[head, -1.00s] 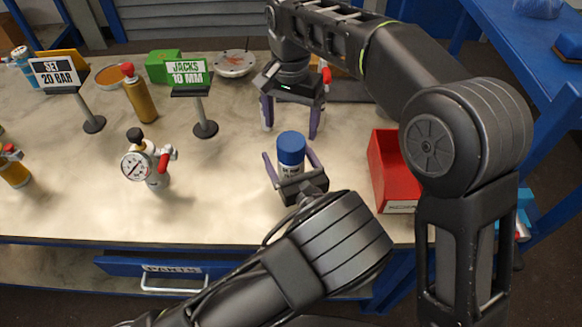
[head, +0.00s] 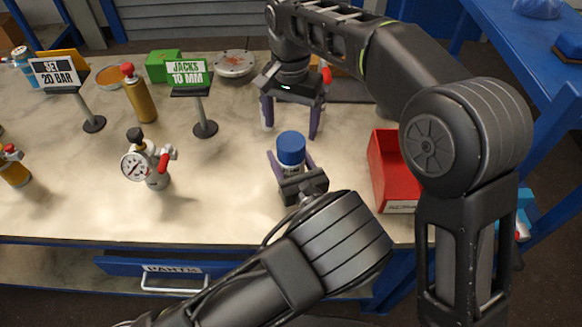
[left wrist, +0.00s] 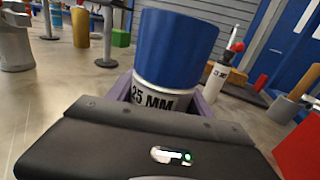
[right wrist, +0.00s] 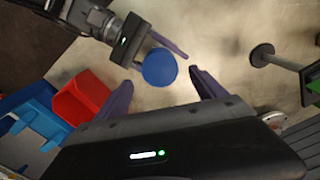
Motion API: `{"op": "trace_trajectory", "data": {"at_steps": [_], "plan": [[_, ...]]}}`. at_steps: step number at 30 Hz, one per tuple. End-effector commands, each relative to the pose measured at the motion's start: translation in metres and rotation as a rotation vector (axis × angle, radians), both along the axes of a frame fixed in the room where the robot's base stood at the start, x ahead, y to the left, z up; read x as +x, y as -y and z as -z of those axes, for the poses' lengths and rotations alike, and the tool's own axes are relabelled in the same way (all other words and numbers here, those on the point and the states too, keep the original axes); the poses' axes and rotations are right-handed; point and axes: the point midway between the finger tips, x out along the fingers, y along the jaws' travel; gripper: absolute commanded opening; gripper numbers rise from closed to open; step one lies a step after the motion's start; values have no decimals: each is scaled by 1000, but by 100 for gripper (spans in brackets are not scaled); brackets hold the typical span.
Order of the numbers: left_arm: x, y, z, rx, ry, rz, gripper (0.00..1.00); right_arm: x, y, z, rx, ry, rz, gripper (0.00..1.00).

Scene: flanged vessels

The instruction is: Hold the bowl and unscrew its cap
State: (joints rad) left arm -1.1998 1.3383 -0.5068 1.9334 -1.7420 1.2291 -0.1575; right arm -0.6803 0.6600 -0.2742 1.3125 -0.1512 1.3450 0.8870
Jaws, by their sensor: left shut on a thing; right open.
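The bowl (head: 291,171) shows as a small upright white vessel with a dark band, topped by a wide blue cap (head: 291,148). In the left wrist view the cap (left wrist: 177,48) sits on the white body (left wrist: 160,98), marked "25 MM". My left gripper (head: 290,161) is shut on the body below the cap, from the front. My right gripper (head: 291,131) is open and empty behind and above the cap, fingers pointing down. In the right wrist view the cap (right wrist: 160,68) lies between and beyond the right fingertips, apart from them. The bowl's base is hidden.
A red bin (head: 392,172) stands to the right. A gauge vessel (head: 147,160) with a red valve stands to the left. Behind are the "JACKS 10 MM" sign (head: 187,74), a gold bottle (head: 139,95) and a flanged disc (head: 235,63). The table between gauge and bowl is clear.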

Motion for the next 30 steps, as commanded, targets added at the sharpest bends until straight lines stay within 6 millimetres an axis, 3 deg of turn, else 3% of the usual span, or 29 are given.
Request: {"op": "trace_trajectory", "data": {"at_steps": [7,20,26,30], "plan": [[0,0,0,0,0,0,0,0,0,0,0,0,0,80],[0,0,0,0,0,0,0,0,-1,0,-3,2,63,80],[0,0,0,0,0,0,0,-1,-1,0,-3,2,343,80],[0,0,0,0,0,0,0,0,-1,0,-2,2,648,80]]}}
